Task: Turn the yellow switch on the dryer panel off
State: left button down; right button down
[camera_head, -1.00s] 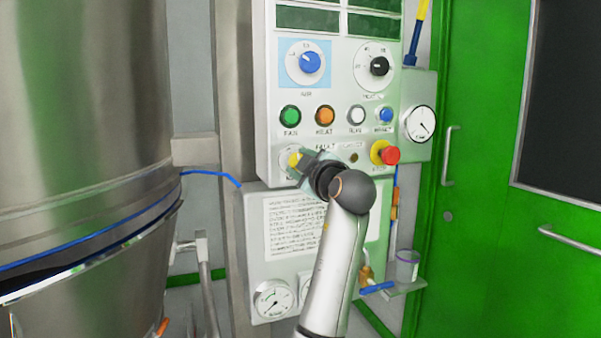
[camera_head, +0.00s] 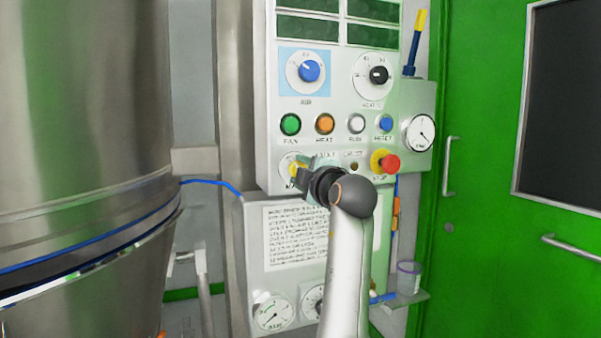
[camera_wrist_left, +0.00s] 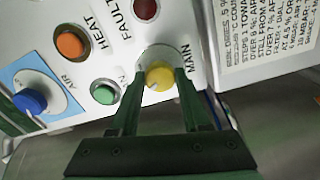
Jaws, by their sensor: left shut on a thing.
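The yellow switch (camera_head: 294,169) is a small round knob at the lower left of the grey dryer panel (camera_head: 268,150). In the left wrist view the yellow switch (camera_wrist_left: 159,76) sits on a pale round plate beside the word MAIN. My left gripper (camera_head: 300,172) reaches it from the lower right, and its jaws partly cover it. In the left wrist view the two dark fingers of my left gripper (camera_wrist_left: 157,84) are on either side of the knob, shut on it. My right gripper does not show in either view.
Green (camera_head: 290,124), orange (camera_head: 325,123), white and blue buttons sit above the switch. A red stop button (camera_head: 390,164) is to its right. A large steel vessel (camera_head: 80,110) stands left and a green door (camera_head: 480,200) right. Gauges (camera_head: 272,312) are below.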

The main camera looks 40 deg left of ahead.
pick_arm(q)
jog(key=shift+f, duration=0.1)
jog(key=shift+c, duration=1.8)
grip_release()
jog(key=shift+d, duration=0.1)
jog(key=v, duration=1.2)
jog(key=shift+s+d+p, duration=0.15)
jog(key=shift+p, duration=0.2)
